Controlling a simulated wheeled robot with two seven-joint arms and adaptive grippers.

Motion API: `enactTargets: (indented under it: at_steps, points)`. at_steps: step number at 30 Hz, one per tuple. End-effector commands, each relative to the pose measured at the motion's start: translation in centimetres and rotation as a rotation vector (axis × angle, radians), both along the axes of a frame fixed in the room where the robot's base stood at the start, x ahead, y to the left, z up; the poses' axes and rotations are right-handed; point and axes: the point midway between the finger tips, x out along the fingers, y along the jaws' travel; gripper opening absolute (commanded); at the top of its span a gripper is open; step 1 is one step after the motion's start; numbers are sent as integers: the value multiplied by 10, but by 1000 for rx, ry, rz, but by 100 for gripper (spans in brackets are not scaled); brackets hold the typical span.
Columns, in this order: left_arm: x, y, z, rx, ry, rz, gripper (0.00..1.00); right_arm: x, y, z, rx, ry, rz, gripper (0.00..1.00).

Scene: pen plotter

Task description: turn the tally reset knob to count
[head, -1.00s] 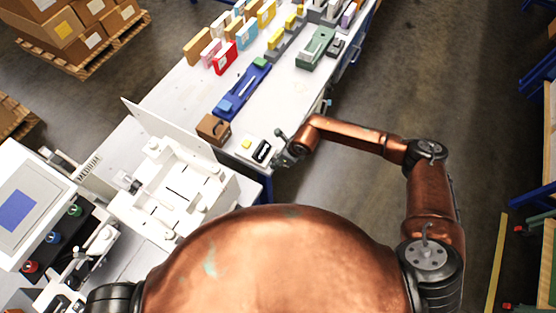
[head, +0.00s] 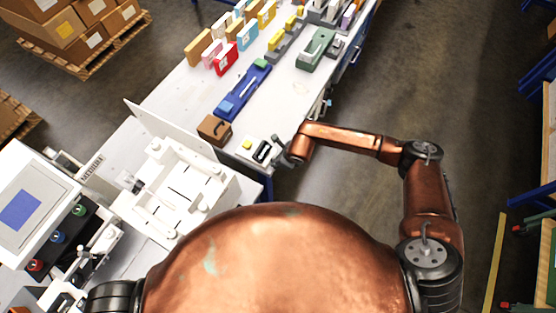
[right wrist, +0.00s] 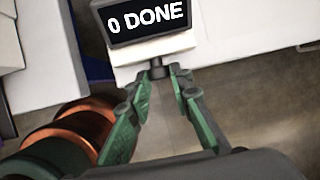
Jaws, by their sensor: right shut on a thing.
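The tally box (head: 256,151) is a small white unit with a dark display at the near right edge of the white bench. In the right wrist view its display (right wrist: 145,20) reads "0 DONE". A dark reset knob (right wrist: 157,69) sticks out below the display. My right gripper (right wrist: 160,77), with green fingers in that view, is shut on the knob, one finger on each side. In the head view my right gripper (head: 283,152) is at the box's right side.
The white plotter (head: 175,185) with an upright panel stands left of the tally box. A brown box (head: 214,129) and a blue holder (head: 241,93) lie behind it. A console with coloured knobs (head: 57,237) is at the left. Floor right of the bench is clear.

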Motion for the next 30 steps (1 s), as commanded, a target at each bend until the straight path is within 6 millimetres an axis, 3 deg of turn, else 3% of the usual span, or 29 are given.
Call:
enactTargets:
  at_steps: [6, 7, 14, 24, 30]
  points:
    - [0, 0, 0, 0, 0, 0, 0, 0, 0, 0, 1, -1, 0, 0]
    - [0, 0, 0, 0, 0, 0, 0, 0, 0, 0, 2, -1, 0, 20]
    - [0, 0, -1, 0, 0, 0, 0, 0, 0, 0, 2, -1, 0, 36]
    - [-3, 2, -1, 2, 4, 0, 0, 0, -1, 3, 2, -1, -1, 37]
    - [-2, 1, -1, 1, 3, 0, 0, -8, -8, 27, 2, -2, 0, 37]
